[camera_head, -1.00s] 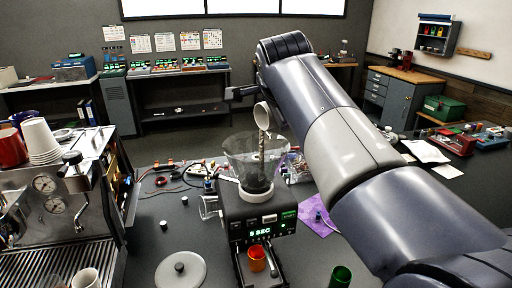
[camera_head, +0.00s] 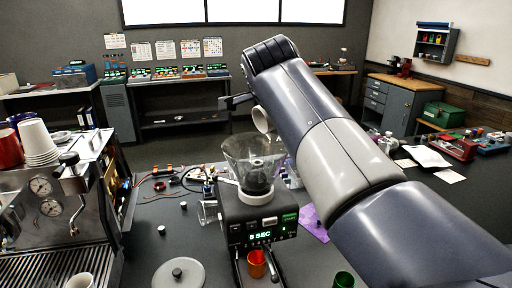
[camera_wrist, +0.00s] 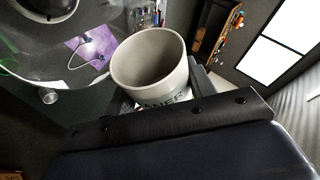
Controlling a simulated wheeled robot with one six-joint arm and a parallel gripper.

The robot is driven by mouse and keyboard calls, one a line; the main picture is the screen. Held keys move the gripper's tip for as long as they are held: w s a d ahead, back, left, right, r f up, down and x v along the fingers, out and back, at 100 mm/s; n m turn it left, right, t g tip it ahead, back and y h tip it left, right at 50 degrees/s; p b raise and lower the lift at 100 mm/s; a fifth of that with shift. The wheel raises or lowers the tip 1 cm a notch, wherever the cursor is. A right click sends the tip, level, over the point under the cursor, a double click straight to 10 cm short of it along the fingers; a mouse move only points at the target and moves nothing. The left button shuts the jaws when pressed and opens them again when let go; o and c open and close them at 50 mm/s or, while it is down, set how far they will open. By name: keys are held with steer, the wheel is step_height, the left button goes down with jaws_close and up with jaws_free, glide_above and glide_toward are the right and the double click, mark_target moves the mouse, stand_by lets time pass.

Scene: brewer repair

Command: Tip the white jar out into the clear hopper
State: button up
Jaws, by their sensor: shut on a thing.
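The white jar (camera_head: 261,119) is tilted above the clear hopper (camera_head: 240,152), its mouth toward the hopper. In the wrist view the jar (camera_wrist: 178,91) shows a bare grey inside, with nothing visible in the part I see, and dark lettering partly hidden. My gripper (camera_wrist: 160,100) is shut on the jar, its dark fingers at the jar's sides; it also shows in the head view (camera_head: 243,101). The hopper stands upright on the black grinder (camera_head: 232,215), with dark matter low inside. The hopper's rim shows at the upper left of the wrist view.
A round grey lid (camera_head: 190,279) lies on the counter in front. An orange cup (camera_head: 256,265) sits under the grinder, and a green cup (camera_head: 344,280) stands at right. The espresso machine (camera_head: 50,205) with stacked white cups (camera_head: 38,140) is at left. Cables and small parts lie behind.

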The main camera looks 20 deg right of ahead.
steer(key=shift+s+a+r+n+t+h+b, duration=0.2)
steer(key=shift+a+n+t+h+b, duration=0.5)
steer(key=shift+b, duration=1.3)
steer(key=shift+s+a+r+n+t+h+b, duration=0.1)
steer(key=shift+a+r+n+t+h+b, duration=0.25)
steer(key=shift+h+b, duration=1.15)
steer(key=shift+d+y+b, duration=0.1)
steer(key=shift+y+b, duration=0.35)
steer(key=shift+y, duration=0.05)
steer(key=shift+r, duration=0.15)
